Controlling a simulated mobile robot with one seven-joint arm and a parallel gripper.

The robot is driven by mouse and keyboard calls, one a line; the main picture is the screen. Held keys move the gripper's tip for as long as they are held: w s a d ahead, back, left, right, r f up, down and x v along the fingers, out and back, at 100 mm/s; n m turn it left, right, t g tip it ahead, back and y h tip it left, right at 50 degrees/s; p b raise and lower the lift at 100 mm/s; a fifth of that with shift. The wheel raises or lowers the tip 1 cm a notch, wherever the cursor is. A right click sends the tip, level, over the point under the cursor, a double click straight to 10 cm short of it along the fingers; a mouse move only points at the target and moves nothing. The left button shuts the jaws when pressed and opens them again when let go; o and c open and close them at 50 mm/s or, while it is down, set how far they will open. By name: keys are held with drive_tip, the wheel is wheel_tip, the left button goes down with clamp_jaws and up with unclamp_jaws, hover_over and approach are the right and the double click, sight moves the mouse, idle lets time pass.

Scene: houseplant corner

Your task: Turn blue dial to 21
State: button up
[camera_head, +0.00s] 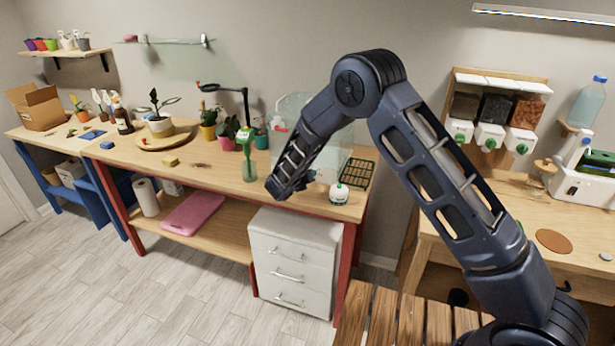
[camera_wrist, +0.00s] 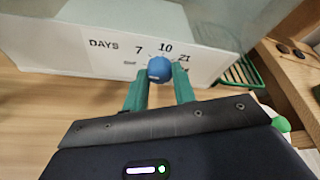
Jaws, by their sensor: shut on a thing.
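The blue dial (camera_wrist: 160,69) sits on the white front panel (camera_wrist: 108,58) of a clear-walled box, seen in the wrist view. The panel reads DAYS, with 7, 10 and 21 printed around the dial from left to right and a small unreadable mark at its left. My gripper (camera_wrist: 161,77) has its two green fingers on either side of the dial and is shut on it. No pointer on the dial can be made out. In the head view the clear box (camera_head: 338,157) stands at the back of the wooden bench, partly behind my arm; the dial is hidden there.
A white bottle (camera_head: 339,193) and a green grid tray (camera_head: 358,173) stand right of the box. A green spray bottle (camera_head: 248,160) and potted plants stand to its left. The bench top (camera_head: 215,165) has free room toward the left front.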

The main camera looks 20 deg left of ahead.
drive_tip(key=m+y, duration=0.2)
drive_tip(key=m, duration=0.1)
drive_tip(key=m+y, duration=0.1)
drive_tip(key=m, duration=0.1)
drive_tip(key=shift+d, duration=0.3)
drive_tip(key=m+y, duration=0.2)
drive_tip(key=shift+d+f+m, duration=0.1)
drive_tip(key=shift+d+m, duration=0.05)
drive_tip(key=shift+m, duration=0.15)
drive_tip(key=shift+f+m+t+y, duration=0.1)
drive_tip(key=shift+m+t+y, duration=0.3)
drive_tip(key=shift+m+y, duration=0.8)
drive_tip(key=shift+d+m+h, duration=0.1)
drive_tip(key=shift+m+h, duration=0.2)
drive_tip(key=shift+m, duration=0.1)
drive_tip(key=o, duration=1)
drive_tip(key=v, duration=1)
drive_tip(key=shift+s+d, duration=0.1)
drive_tip(key=shift+s, duration=0.3)
